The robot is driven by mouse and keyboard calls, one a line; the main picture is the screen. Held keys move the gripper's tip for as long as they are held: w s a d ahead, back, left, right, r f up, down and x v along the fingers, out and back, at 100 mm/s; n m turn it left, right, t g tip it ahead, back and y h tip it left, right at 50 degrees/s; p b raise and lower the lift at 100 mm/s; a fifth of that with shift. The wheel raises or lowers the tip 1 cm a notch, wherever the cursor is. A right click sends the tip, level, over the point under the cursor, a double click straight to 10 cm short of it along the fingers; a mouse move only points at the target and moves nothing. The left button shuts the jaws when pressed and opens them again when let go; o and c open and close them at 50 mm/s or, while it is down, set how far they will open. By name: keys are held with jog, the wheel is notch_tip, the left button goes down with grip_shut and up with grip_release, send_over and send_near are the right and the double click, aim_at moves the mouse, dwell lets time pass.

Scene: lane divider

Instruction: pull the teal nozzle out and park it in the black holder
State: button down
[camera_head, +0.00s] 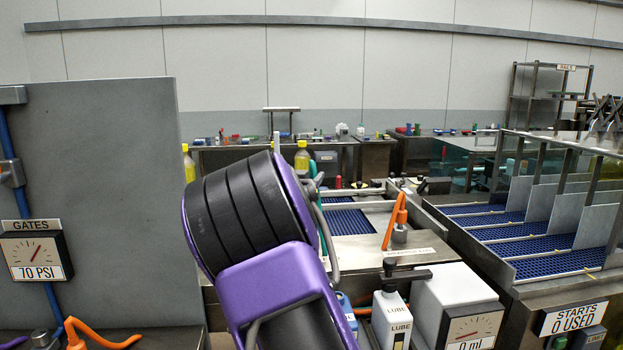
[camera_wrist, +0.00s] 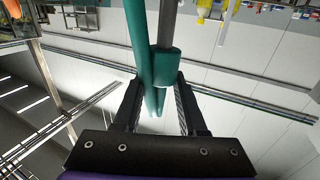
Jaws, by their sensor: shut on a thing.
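In the wrist view my gripper (camera_wrist: 156,95) has its two dark fingers on either side of a teal nozzle (camera_wrist: 166,68). It is shut on the nozzle. A teal sleeve sits on a grey rod, and a longer teal length runs beside it to the top edge. In the head view my purple and black arm hides the gripper and most of the nozzle. A thin teal strip (camera_head: 316,188) shows at the arm's right edge. I cannot make out the black holder in either view.
An orange handle (camera_head: 395,222) stands right of my arm on the metal bench. A white LUBE bottle (camera_head: 391,318) and a white gauge box (camera_head: 455,300) stand in front. Blue-floored lanes with grey dividers (camera_head: 555,215) lie right. A grey panel (camera_head: 110,190) blocks the left.

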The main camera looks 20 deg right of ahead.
jog(key=shift+r+p, duration=2.25)
jog(key=shift+r, duration=0.3)
jog(key=shift+f, duration=0.15)
